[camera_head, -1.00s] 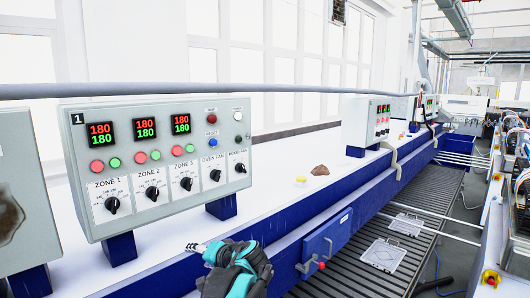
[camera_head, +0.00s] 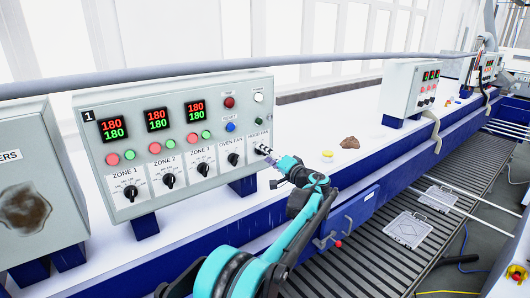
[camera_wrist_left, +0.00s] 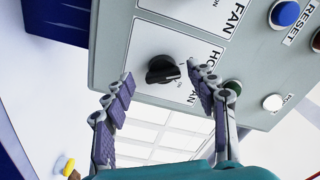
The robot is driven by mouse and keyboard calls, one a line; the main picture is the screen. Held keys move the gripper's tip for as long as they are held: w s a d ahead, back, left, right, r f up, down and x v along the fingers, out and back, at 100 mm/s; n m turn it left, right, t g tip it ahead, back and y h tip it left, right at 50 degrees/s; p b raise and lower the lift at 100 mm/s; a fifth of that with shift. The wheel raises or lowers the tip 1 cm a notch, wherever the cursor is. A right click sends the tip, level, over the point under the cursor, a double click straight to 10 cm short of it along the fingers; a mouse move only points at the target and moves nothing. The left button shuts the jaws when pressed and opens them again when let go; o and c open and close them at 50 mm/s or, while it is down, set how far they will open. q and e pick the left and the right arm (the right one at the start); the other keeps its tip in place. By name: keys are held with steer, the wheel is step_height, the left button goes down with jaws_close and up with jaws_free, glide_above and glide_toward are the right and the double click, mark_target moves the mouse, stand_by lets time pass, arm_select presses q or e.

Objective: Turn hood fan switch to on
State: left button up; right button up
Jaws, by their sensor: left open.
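The grey control box (camera_head: 185,205) numbered 1 carries the black hood fan switch (camera_wrist_left: 163,69), a rotary knob on a white label plate with HOOD FAN lettering. In the left wrist view the gripper's purple-padded fingers (camera_wrist_left: 162,78) are apart, one on each side of the knob, with gaps visible. They do not hold it. The knob's exact setting is hard to read. My right gripper does not show.
The oven fan knob (camera_head: 233,159) is just left of the hood fan switch. A green button (camera_head: 259,114) and a white button (camera_head: 258,97) sit above. A brown lump (camera_head: 350,142) and a yellow button (camera_head: 327,155) lie to the right along the white surface.

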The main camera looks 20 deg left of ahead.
arm_select(q)
steer(key=shift+w+a+r, duration=0.1)
steer(key=shift+w+a, duration=0.1)
steer(key=shift+a, duration=0.3)
steer(key=shift+c, duration=0.2)
steer(key=c, duration=1.1)
steer(key=shift+m, duration=0.3)
steer(key=m+b, duration=0.2)
steer(key=m, duration=0.9)
steer(key=shift+r, duration=0.15)
steer(key=shift+m, duration=0.3)
